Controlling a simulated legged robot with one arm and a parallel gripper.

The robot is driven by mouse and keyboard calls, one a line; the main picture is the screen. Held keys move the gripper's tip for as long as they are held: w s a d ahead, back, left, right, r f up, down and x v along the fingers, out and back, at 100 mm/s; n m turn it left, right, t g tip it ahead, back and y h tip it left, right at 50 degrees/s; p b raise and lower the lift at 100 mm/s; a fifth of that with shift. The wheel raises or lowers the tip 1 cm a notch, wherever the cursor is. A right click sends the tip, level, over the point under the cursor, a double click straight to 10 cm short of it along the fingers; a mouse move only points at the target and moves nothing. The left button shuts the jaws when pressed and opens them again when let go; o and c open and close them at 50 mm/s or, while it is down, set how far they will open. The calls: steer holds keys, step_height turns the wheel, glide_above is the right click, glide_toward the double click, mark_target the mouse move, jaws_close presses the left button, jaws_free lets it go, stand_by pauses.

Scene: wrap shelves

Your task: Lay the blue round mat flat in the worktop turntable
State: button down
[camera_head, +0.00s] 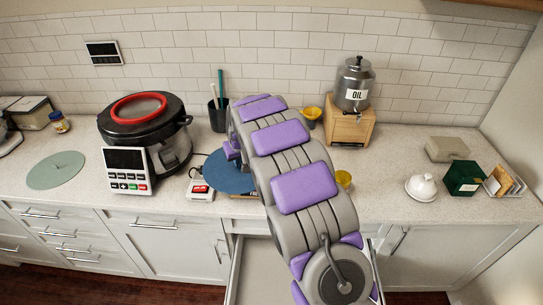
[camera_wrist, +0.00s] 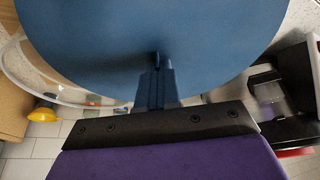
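The blue round mat (camera_head: 229,178) is in the middle of the head view, above the counter and partly hidden by my arm. It fills the upper part of the wrist view (camera_wrist: 150,30). My gripper (camera_wrist: 158,68) is shut on the mat's edge, its fingers together at the near rim. In the head view my gripper (camera_head: 232,152) is mostly hidden behind my arm. A clear curved rim (camera_wrist: 22,75) shows at the left of the wrist view, partly under the mat; it may be the turntable. The turntable is not clearly visible in the head view, where my arm covers that area.
An oil dispenser (camera_head: 354,85) on a wooden stand (camera_head: 350,128) is behind right. An open drawer (camera_head: 258,270) juts out below.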

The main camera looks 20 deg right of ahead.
steer(key=w+d, duration=0.2)
steer(key=w, duration=0.1)
steer(key=w+d, duration=0.2)
steer(key=w, duration=0.1)
steer(key=w+d+r+p, duration=0.1)
steer(key=w+d, duration=0.1)
steer(key=w, duration=0.1)
steer(key=shift+w+d, duration=0.2)
steer(key=shift+w, duration=0.1)
steer(key=w+d+p, duration=0.1)
steer(key=w+d, duration=0.2)
steer(key=d, duration=0.7)
steer(key=shift+s+d+f+b, duration=0.15)
steer(key=shift+f+b, duration=0.4)
steer(key=shift+f, duration=0.65)
steer(key=shift+s+d+f+b, duration=0.1)
steer(key=shift+f+b, duration=0.45)
steer(key=shift+f, duration=0.6)
steer(key=shift+s+d+f+b, duration=0.15)
steer(key=shift+f+b, duration=0.4)
steer(key=shift+f, duration=0.65)
steer(key=shift+w+f+b, duration=0.15)
steer(key=shift+f+b, duration=0.2)
steer(key=shift+f, duration=1.65)
steer(key=shift+r, duration=0.1)
steer(key=c, duration=1.3)
jaws_free()
steer(key=shift+c, duration=0.2)
